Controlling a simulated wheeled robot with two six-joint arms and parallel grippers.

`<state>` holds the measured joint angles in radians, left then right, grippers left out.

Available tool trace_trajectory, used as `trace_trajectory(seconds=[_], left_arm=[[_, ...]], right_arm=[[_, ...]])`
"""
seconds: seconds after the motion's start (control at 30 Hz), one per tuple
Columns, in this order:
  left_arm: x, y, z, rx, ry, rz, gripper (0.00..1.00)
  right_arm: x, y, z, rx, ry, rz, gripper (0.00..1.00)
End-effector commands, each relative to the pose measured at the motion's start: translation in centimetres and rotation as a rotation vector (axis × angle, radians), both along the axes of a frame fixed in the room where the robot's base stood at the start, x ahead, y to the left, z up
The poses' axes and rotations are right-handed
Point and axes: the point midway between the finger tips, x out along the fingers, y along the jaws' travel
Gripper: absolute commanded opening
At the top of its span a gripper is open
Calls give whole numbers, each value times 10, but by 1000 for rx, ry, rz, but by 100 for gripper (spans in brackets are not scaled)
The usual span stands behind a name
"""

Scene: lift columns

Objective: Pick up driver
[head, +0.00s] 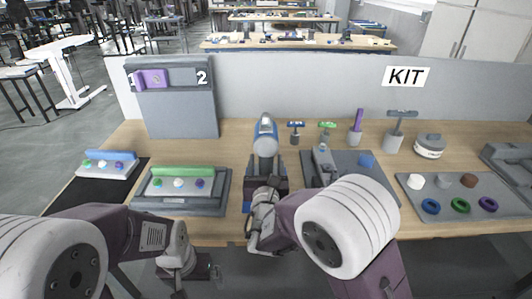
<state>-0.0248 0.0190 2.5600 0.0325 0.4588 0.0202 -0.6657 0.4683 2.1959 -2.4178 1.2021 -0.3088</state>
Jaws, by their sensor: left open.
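A blue and grey driver-like tool (265,138) stands upright in a dark holder (280,188) at the middle of the bench. I take it to be the driver. My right gripper (262,222) is just in front of the holder, low at the bench's front edge. Its fingers are too small and covered to show whether they are open or touch anything. My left gripper (195,270) is open and empty, below and in front of the bench edge, well away from the tool.
A tray with a green bar (182,171) lies left of the tool. A grey mat (371,185) with a blue piece lies right, beside a tray of rings and pucks (465,213). Small-handled tools (327,126) stand behind. A grey wall with a KIT sign (406,76) closes the back.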

Motion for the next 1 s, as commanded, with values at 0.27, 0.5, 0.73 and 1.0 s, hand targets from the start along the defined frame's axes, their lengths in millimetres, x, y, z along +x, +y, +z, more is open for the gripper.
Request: trace_trajectory(seconds=[0.27, 0.5, 0.73, 1.0], left_arm=[[0, 0, 0, 0, 0, 0, 100], [0, 0, 0, 0, 0, 0, 100], [0, 0, 0, 0, 0, 0, 100], [0, 0, 0, 0, 0, 0, 100]], right_arm=[[3, 0, -1, -1, 1, 0, 53], [3, 0, 0, 0, 1, 0, 0], [3, 0, -1, 0, 1, 0, 0], [3, 0, -1, 0, 1, 0, 0]])
